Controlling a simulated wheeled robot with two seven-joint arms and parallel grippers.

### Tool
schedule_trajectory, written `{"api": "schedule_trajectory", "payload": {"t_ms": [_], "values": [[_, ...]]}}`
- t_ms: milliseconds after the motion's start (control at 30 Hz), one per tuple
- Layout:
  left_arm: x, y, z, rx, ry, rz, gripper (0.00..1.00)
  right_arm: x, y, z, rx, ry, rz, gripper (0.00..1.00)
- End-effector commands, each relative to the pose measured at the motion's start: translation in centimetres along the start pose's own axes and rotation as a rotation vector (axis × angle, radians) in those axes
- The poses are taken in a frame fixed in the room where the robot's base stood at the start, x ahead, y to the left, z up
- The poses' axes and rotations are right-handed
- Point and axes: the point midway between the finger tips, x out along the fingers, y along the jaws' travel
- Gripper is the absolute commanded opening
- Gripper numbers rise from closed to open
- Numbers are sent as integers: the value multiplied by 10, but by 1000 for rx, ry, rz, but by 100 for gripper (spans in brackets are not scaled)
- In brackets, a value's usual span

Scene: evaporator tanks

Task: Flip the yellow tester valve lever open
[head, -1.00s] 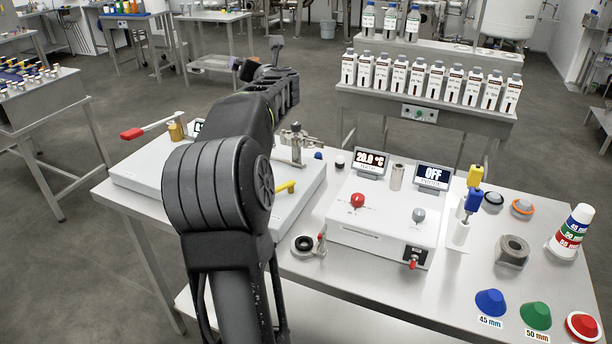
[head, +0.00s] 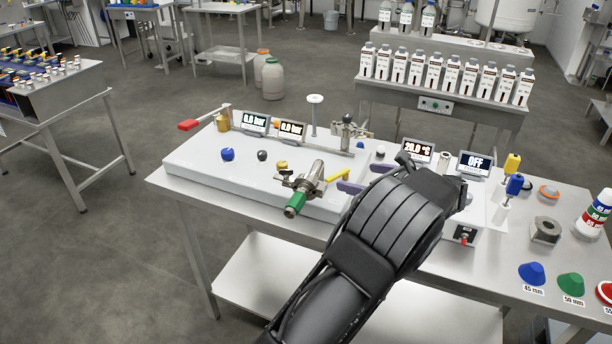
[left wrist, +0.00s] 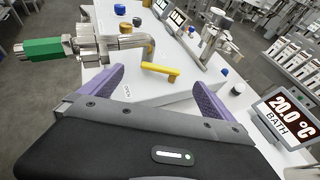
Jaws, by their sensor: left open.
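The yellow tester valve lever (head: 338,175) sticks out to the right from a metal valve body (head: 318,176) with a green end (head: 295,204), above the white tester panel (head: 215,180). My left gripper (head: 354,177) is open, its purple fingers pointing left toward the lever's free end. In the left wrist view the lever (left wrist: 160,70) lies just ahead of the fingertips, between them in the picture, and nothing is held. An OPEN label (left wrist: 127,92) shows on the white surface near the left finger. Contact cannot be told. My right gripper is not in view.
A red-handled lever (head: 188,124) and two pressure displays (head: 256,123) stand at the panel's back. The bath display (left wrist: 286,112) is close to the right finger in the wrist view. Bottles and coloured caps fill the right; my arm covers part of the bath unit.

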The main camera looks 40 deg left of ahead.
Motion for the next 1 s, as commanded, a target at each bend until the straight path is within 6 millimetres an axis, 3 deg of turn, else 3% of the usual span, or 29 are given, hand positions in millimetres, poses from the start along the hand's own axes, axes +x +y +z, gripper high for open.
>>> {"api": "schedule_trajectory", "payload": {"t_ms": [467, 1000], "values": [[2, 0, -3, -4, -4, 4, 100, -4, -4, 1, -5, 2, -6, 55], [71, 0, -2, -4, -4, 2, 100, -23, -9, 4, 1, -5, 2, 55]]}}
